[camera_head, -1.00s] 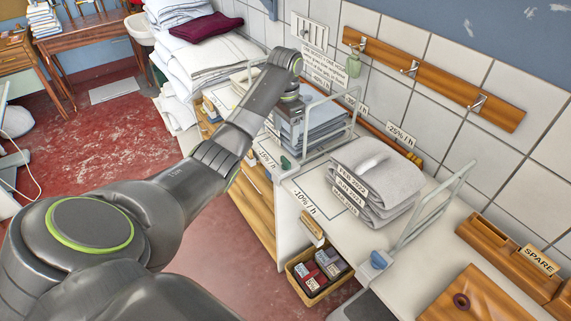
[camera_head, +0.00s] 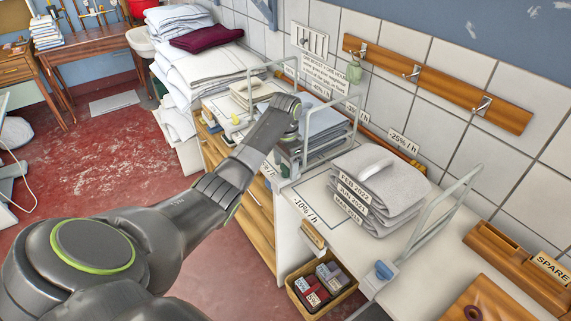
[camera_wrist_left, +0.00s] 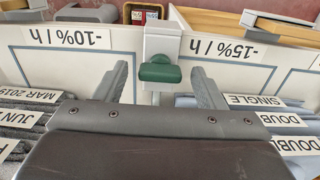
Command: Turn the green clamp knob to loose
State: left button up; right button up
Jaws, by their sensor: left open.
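The green clamp knob (camera_wrist_left: 159,73) sits on a white clamp block in the left wrist view, between the "-10% / h" and "-15% / h" labels. It appears as a short green bar, lying crosswise in the picture. My left gripper (camera_wrist_left: 160,79) is open, with one grey finger on each side of the knob. A gap shows between each finger and the knob. In the head view my left gripper (camera_head: 287,150) points down at the counter, and the wrist hides much of the knob's surroundings. My right gripper is not in view.
Grey folded linen (camera_head: 376,190) with date labels lies right of the gripper. A bluish linen stack (camera_head: 322,130) stands behind it. Wire frames (camera_head: 440,215) rise between the bays. A blue knob (camera_head: 383,271) is at the front right. A wooden box (camera_head: 322,290) sits below the counter edge.

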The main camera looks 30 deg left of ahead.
pick_arm(q)
jog(key=shift+c, duration=0.2)
jog(key=c, duration=0.9)
jog(key=shift+r+n+p, duration=0.2)
jog(key=shift+n+p, duration=0.1)
jog(key=shift+p, duration=0.3)
jog(key=shift+c, duration=0.2)
jog(key=n+p, duration=0.6)
jog(key=p, duration=0.2)
jog(key=shift+r, duration=0.15)
jog(key=n+p, duration=0.2)
jog(key=n, duration=0.1)
jog(key=n+p, duration=0.2)
jog(key=shift+n, duration=0.4)
jog(key=n+p, duration=0.1)
jog(key=n, duration=0.2)
jog(key=shift+w, duration=0.1)
jog(key=shift+f+n+p, duration=0.2)
jog(key=shift+n+p, duration=0.3)
jog(key=shift+n, duration=0.8)
